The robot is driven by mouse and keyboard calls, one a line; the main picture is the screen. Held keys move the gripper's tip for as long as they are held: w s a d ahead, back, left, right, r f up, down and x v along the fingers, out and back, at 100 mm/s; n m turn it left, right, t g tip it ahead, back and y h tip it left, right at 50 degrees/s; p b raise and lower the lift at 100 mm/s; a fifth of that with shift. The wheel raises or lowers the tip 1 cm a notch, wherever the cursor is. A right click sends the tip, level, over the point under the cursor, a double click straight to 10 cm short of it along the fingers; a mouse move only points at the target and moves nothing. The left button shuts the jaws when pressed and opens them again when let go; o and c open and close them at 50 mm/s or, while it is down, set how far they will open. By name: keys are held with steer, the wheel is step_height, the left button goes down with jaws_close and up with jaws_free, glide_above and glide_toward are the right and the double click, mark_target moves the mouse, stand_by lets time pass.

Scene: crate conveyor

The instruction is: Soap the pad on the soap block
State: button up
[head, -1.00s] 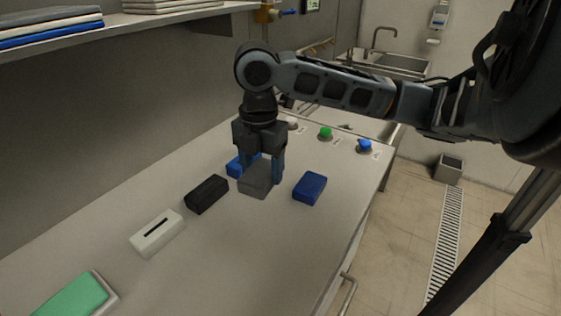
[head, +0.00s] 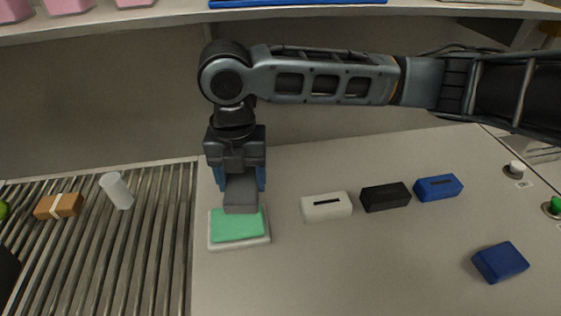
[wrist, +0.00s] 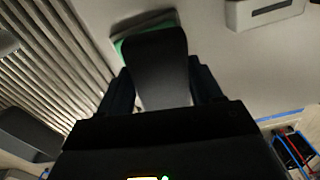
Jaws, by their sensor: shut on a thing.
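My gripper (head: 236,178) is shut on a grey pad (head: 241,196), which hangs below the blue fingers. The green soap block (head: 238,227) lies in a pale shallow dish (head: 240,246) on the counter, near the conveyor. In the head view the pad's lower end overlaps the soap's back edge; I cannot tell if it touches or is above it. In the wrist view the pad (wrist: 158,68) covers most of the soap, and only a green strip (wrist: 119,46) and part of the dish rim show.
A slatted conveyor (head: 150,240) lies left, carrying a brown packet (head: 59,206) and a white cylinder (head: 117,191). Right of the dish stand white (head: 326,207), black (head: 386,197) and blue (head: 438,188) slotted blocks. A dark blue block (head: 500,262) lies front right. A shelf (head: 170,18) runs above.

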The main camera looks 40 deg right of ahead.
steer(key=shift+w+a+n, duration=0.2)
steer(key=shift+a, duration=0.3)
steer(key=shift+w+a+n, duration=0.15)
steer(key=shift+a+n, duration=0.05)
steer(key=shift+a, duration=0.25)
steer(key=shift+a+f, duration=0.15)
glide_above(237, 217)
steer(key=shift+f, duration=2.85)
steer(key=shift+f, duration=0.6)
steer(key=shift+r, duration=0.1)
steer(key=shift+r, duration=3.5)
